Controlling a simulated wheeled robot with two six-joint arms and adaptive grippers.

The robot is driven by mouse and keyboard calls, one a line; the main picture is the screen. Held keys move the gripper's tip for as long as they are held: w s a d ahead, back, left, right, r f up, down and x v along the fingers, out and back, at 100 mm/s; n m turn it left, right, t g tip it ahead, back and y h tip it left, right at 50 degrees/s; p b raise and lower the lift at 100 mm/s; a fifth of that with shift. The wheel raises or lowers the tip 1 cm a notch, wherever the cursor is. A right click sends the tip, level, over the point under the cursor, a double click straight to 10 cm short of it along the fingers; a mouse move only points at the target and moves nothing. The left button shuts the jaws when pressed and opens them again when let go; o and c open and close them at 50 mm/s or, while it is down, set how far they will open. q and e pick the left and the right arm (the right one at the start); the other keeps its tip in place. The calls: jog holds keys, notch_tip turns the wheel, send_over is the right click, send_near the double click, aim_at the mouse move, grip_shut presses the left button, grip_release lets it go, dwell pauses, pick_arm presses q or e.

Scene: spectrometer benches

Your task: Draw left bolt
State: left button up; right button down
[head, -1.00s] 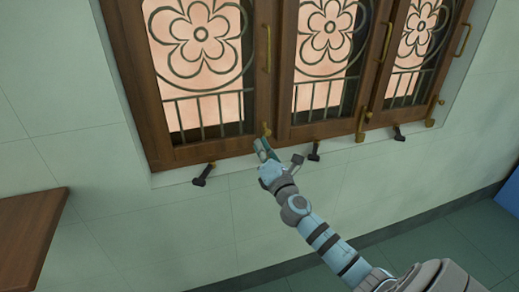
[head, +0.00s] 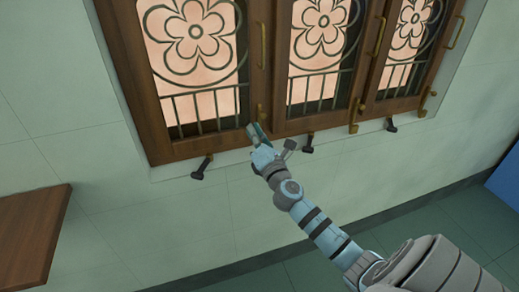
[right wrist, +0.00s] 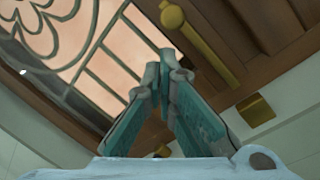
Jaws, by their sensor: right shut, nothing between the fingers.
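The left bolt (head: 260,112) is a brass rod with a knob at the bottom of the left window leaf's right stile. In the head view my right gripper partly hides it. In the right wrist view the bolt (right wrist: 205,45) runs diagonally at the upper right, its round knob near the top. A square brass keeper (right wrist: 255,110) sits below it on the frame. My right gripper (head: 254,130) is at the bottom of the frame, close to the bolt. Its fingertips (right wrist: 167,72) are together and empty, left of the bolt; contact is unclear. My left gripper is not in view.
The wooden window (head: 195,148) has patterned grilles and brass pull handles. More brass bolts show at the middle (head: 353,116) and right (head: 424,99). Dark stays (head: 202,167) stick out along the sill. A wooden tabletop (head: 30,235) is at the left. Open floor lies below.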

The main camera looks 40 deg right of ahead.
jog(key=a+f+b+v, duration=0.1)
jog(key=v, duration=0.9)
jog(key=shift+a+f, duration=0.35)
jog(key=shift+f, duration=0.1)
jog(key=shift+w, duration=0.1)
